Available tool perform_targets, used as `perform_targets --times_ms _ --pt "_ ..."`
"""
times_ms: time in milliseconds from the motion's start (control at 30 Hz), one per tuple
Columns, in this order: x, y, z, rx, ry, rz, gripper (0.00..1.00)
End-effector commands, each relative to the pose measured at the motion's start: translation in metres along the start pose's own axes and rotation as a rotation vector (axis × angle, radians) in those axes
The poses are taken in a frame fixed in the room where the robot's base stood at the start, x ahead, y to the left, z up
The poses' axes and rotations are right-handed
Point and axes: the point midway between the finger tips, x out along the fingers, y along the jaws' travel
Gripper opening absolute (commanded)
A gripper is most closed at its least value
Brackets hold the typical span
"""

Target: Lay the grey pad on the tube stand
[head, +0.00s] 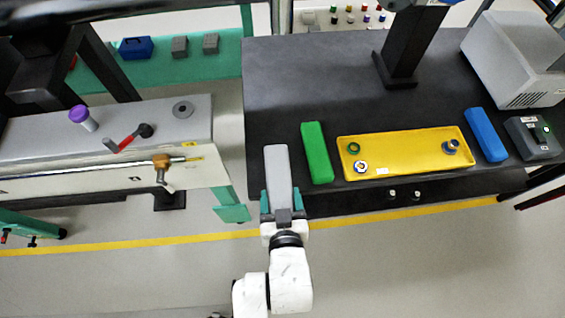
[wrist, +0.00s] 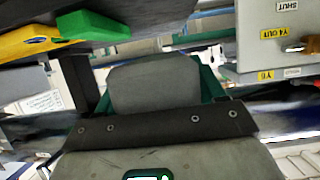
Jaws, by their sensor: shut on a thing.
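The grey pad (head: 277,168) is a long block held in my gripper (head: 282,200), between its green fingers. It points away from my wrist, left of the green pad and near the front left edge of the dark table in the head view. I cannot tell whether it touches the table. In the wrist view the grey pad (wrist: 155,85) fills the space between the fingers; its far end hides what lies beyond. No part in view can be told for certain as the tube stand.
The dark table (head: 290,75) carries a green pad (head: 316,152), a yellow tray (head: 405,152) with small rings, a blue pad (head: 486,134) and a dark post (head: 400,55). A grey bench (head: 50,135) with a purple-capped part and brass valve stands left, across a gap.

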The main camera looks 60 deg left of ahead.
Motion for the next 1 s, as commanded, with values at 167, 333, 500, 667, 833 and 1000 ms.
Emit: perform_targets --times_ms 167,333,500,667,833,1000 --pt "0.006 -0.008 0.0 -0.009 0.006 -0.017 0.2" --pt "0.018 -0.007 0.005 -0.01 0.006 -0.016 0.2" --pt "0.033 -0.008 0.009 -0.009 0.005 -0.016 0.2" --pt "0.047 -0.008 0.012 -0.009 0.006 -0.016 0.2" --pt "0.061 -0.007 0.016 -0.008 0.006 -0.015 0.2" --pt "0.076 -0.008 0.02 -0.009 0.005 -0.015 0.2"
